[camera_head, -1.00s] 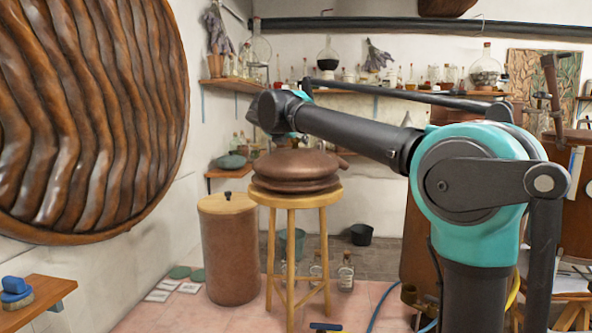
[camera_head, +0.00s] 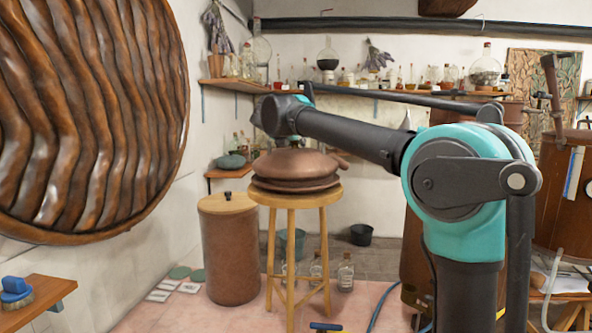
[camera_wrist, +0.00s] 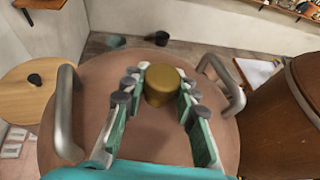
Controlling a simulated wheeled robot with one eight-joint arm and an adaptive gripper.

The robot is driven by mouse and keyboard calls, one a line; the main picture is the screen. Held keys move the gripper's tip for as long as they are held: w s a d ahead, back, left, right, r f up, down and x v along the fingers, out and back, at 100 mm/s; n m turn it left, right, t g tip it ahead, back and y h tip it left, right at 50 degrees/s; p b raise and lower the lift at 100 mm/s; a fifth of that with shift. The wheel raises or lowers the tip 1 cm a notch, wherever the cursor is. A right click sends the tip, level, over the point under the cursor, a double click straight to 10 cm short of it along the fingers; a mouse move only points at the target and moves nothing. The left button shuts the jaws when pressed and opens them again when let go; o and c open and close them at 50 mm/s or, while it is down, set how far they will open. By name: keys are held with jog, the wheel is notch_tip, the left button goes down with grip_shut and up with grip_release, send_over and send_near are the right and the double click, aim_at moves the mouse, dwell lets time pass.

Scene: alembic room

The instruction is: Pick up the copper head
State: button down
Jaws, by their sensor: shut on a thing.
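The copper head (camera_head: 298,164) is a wide, rounded, reddish-brown dome on a round wooden stool (camera_head: 292,196). I cannot tell whether it rests fully on the seat or is slightly raised. In the wrist view the copper head (camera_wrist: 165,135) fills the middle, with a brass knob on top (camera_wrist: 162,85) and a grey loop handle on each side. My gripper (camera_wrist: 160,90) has its fingers on either side of the knob and is shut on it. In the head view my wrist is above the dome's left part, and the fingers are hidden.
A brown drum with a wooden lid (camera_head: 226,204) stands close to the left of the stool. A shelf with several flasks (camera_head: 375,89) runs along the back wall. A dark bucket (camera_head: 361,235) is on the floor behind. A large copper vessel (camera_wrist: 290,105) is on the right.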

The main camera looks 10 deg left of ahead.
dwell(0.3)
notch_tip(320, 180, up, 20)
dwell(0.8)
jog(key=c, duration=1.9)
grip_release()
grip_shut()
